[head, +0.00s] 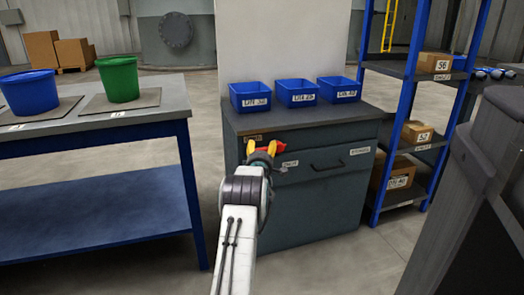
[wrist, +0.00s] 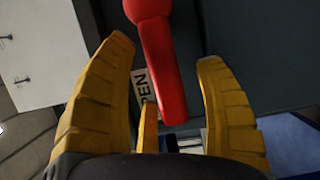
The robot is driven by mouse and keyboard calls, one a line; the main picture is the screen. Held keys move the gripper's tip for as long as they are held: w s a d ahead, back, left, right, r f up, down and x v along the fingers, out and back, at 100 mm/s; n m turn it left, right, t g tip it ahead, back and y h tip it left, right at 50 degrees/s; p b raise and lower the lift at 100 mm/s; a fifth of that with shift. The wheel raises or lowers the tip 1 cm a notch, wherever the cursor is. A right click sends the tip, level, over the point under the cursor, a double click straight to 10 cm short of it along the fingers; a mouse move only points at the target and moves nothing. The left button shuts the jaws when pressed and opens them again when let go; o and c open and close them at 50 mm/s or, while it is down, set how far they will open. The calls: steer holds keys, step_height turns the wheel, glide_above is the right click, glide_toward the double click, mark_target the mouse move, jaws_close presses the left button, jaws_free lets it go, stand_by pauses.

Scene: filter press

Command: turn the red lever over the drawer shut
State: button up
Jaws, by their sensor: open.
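The red lever (wrist: 162,62) lies between the two yellow fingers of my gripper (wrist: 167,52) in the wrist view, with its round end at the top and its bar running down toward the palm. I see a gap on both sides, and the fingers are open. A white label (wrist: 143,86) reading "PEN" is partly hidden behind the lever. In the head view, my gripper (head: 261,149) is at the upper left front of the grey cabinet, with red of the lever (head: 281,148) showing beside a finger. The drawer (head: 345,166), with a dark handle, looks flush with the cabinet.
Blue bins (head: 297,95) stand on the cabinet top (head: 310,119). A bench (head: 90,136) with a blue bucket (head: 29,92) and a green bucket (head: 119,80) is at left. A blue shelf rack (head: 398,120) with boxes is at right. Bare floor shows between bench and cabinet.

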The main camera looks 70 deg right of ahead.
steer(key=shift+c, duration=0.2)
jaws_close()
stand_by(0.3)
steer(key=shift+f, duration=0.1)
